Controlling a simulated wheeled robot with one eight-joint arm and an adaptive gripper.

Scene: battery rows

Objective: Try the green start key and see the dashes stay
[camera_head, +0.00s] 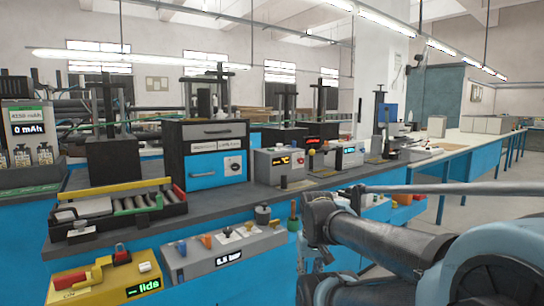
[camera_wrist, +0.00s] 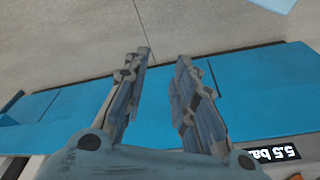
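A yellow box (camera_head: 105,281) with a red lever on top stands at the lower left in the head view. Its small display (camera_head: 143,288) shows a dash and "lids" in green. The yellow box is not seen there. In the head view my arm is at the lower right, well right of the yellow box.
A grey box (camera_head: 222,250) with colored knobs and a "5.5 bar" display stands right of the yellow box. Behind are a roller tray (camera_head: 120,212) and a black-and-blue drawer cabinet (camera_head: 207,152). Floor shows at the right.

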